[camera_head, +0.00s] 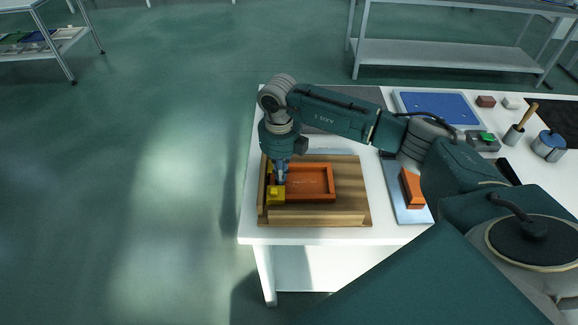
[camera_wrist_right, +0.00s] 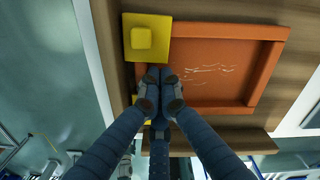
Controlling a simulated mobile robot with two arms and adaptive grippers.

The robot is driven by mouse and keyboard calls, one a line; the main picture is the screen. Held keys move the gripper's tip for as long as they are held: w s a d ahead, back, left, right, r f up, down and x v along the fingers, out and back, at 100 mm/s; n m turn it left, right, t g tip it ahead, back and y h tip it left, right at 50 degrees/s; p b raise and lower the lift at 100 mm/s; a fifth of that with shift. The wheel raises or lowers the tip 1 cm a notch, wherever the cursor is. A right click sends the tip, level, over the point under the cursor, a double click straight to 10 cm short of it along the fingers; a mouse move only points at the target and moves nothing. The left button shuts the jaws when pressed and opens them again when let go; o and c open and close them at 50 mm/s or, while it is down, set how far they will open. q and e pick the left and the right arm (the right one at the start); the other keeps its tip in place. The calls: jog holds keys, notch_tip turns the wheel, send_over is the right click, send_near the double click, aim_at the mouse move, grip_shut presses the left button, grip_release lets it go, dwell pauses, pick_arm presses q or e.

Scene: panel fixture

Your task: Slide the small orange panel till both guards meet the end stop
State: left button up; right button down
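The small orange panel (camera_head: 312,182) is a shallow framed tray lying on a wooden fixture (camera_head: 340,213); it also shows in the right wrist view (camera_wrist_right: 215,72). A yellow guard (camera_head: 275,196) with a raised knob sits at its left end and shows in the right wrist view (camera_wrist_right: 146,40). A second yellow piece (camera_wrist_right: 138,101) is mostly hidden behind my fingers. The end stop, a wooden strip (camera_head: 262,196), runs along the fixture's left side; the visible guard is against or very near it. My right gripper (camera_head: 280,180) has its fingertips together at the panel's left rim. My left gripper is out of view.
Right of the fixture, an orange block (camera_head: 411,188) lies on a grey-blue plate (camera_head: 393,190). A blue board (camera_head: 437,106), a pot (camera_head: 549,145) and small blocks stand farther back. The white table (camera_head: 300,236) ends just left of the fixture.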

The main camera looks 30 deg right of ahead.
jog(key=shift+w+a, duration=0.2)
jog(key=shift+a, duration=0.15)
jog(key=shift+s+d, duration=0.1)
jog(key=shift+d, duration=0.1)
jog(key=shift+s+d, duration=0.2)
jog(key=shift+d, duration=0.05)
notch_tip(320, 180, up, 7)
jog(key=p, duration=0.4)
dwell(0.6)
dwell(0.4)
